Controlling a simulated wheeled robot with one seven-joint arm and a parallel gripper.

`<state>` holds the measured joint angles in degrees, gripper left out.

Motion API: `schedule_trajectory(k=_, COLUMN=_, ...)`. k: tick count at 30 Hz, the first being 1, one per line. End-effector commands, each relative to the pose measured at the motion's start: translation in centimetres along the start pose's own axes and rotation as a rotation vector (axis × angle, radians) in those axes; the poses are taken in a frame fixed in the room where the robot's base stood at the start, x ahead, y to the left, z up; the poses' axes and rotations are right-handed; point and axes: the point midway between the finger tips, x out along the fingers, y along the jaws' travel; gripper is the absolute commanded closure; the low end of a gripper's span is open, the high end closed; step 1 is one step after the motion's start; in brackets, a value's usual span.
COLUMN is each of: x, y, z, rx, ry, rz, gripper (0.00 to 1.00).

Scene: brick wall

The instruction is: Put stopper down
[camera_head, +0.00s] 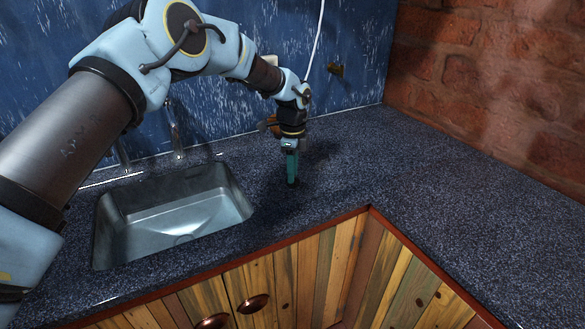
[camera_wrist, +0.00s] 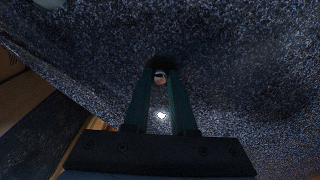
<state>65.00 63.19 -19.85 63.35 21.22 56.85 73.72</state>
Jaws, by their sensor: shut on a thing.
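My gripper (camera_head: 292,170) points down at the dark speckled countertop (camera_head: 430,180), just right of the sink. In the wrist view its two teal fingers (camera_wrist: 160,90) close toward a small stopper (camera_wrist: 159,76) between their tips. The stopper looks pale with a dark part and is mostly hidden by the fingers. The fingertips are close to the counter surface; I cannot tell whether the stopper touches it. In the head view the stopper cannot be made out.
A metal sink (camera_head: 120,222) is set into the counter on the left, with a tap (camera_head: 176,140) behind it. A brick wall (camera_head: 500,80) stands at the right. The counter right of my gripper is clear. Wooden cabinets (camera_head: 330,275) are below the front edge.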

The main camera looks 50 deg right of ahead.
Motion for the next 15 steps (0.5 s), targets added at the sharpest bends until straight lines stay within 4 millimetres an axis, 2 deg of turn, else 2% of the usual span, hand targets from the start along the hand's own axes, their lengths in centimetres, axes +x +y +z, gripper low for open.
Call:
schedule_trajectory(k=8, x=0.27, y=-0.03, z=0.01, rx=0.0, ry=0.0, rz=-0.001, gripper=1.0)
schedule_trajectory(k=9, x=0.3, y=-0.03, z=0.01, rx=0.0, ry=0.0, rz=-0.001, gripper=0.75)
schedule_trajectory(k=15, x=0.2, y=-0.04, z=0.02, rx=0.0, ry=0.0, rz=-0.001, gripper=0.52)
